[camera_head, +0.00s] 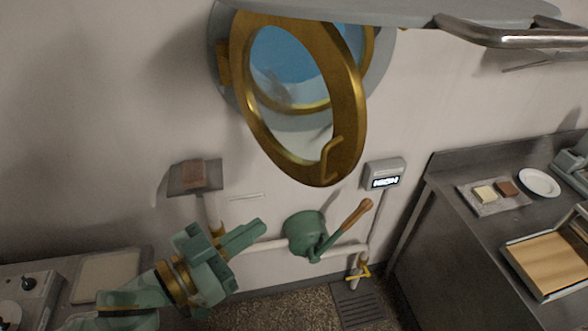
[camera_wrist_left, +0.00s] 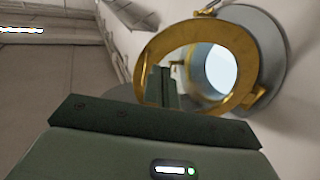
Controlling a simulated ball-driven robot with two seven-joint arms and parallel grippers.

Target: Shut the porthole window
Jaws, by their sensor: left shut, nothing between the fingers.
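The porthole window (camera_head: 345,90) is a brass-framed round pane, swung out from the wall at an angle. Its brass hinge (camera_head: 223,65) is on the left, and a bent brass handle (camera_head: 331,158) sits low on the right of the frame. Behind it is the round grey-rimmed wall opening (camera_head: 380,60), with blue showing through. The brass frame also shows in the left wrist view (camera_wrist_left: 236,42), beyond the fingers. My left gripper (camera_head: 262,225) is shut and empty, below and left of the window, apart from it. Its fingers show in the left wrist view (camera_wrist_left: 161,78). My right gripper is out of view.
A grey shelf with a metal rail (camera_head: 510,38) overhangs at top right. A green wall fixture with a wooden handle (camera_head: 357,212) is below the window. A steel counter (camera_head: 480,230) stands right.

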